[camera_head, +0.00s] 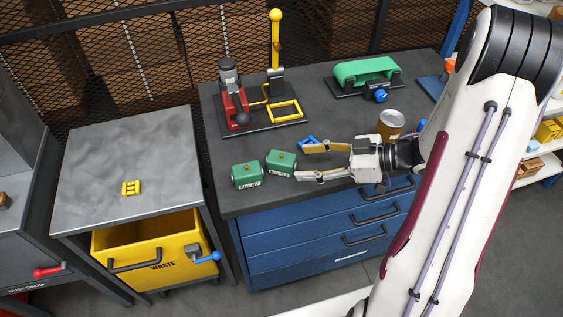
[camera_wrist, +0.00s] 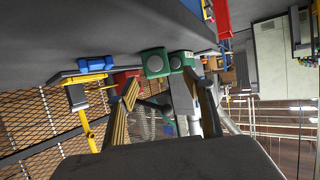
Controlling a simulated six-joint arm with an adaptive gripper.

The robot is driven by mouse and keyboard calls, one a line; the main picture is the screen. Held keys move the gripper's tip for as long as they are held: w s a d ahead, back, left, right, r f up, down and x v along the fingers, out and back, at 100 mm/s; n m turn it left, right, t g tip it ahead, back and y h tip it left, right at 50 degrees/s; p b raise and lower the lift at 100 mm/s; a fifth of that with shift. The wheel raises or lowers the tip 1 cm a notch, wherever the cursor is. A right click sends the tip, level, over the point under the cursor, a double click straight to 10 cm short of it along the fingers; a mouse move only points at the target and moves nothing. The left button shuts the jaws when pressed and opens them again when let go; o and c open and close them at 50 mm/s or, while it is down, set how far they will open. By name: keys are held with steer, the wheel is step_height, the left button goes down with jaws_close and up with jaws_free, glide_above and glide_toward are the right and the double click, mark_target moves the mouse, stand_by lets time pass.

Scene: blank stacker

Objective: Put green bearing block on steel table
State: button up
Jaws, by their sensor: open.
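Two green bearing blocks with pale labels sit side by side near the left front of the dark bench top: a left one (camera_head: 247,175) and a right one (camera_head: 281,163). In the wrist view two green blocks (camera_wrist: 155,63) (camera_wrist: 177,60) show beyond the fingers. My gripper (camera_head: 304,162) is open and empty, just right of the right block, its fingers pointing left toward it. The fingers also show apart in the wrist view (camera_wrist: 168,98). The grey steel table (camera_head: 110,165) stands to the left of the bench, with a small yellow part (camera_head: 131,187) on it.
A blue part (camera_head: 307,141) lies behind my gripper. A gold can (camera_head: 391,124) stands behind my wrist. A red and yellow press fixture (camera_head: 262,115) and a green belt unit (camera_head: 365,73) stand at the back. A yellow waste bin (camera_head: 150,245) sits under the steel table's top.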

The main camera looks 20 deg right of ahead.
mark_target(293, 159)
steer(key=shift+w+a+f, duration=0.2)
steer(key=shift+a, duration=0.15)
steer(key=shift+a, duration=0.1)
steer(key=shift+w+r+x, duration=0.1)
steer(key=shift+w+x, duration=0.05)
steer(key=shift+x, duration=1.1)
steer(key=shift+w+r+x, duration=0.15)
steer(key=shift+x, duration=1.1)
jaws_close()
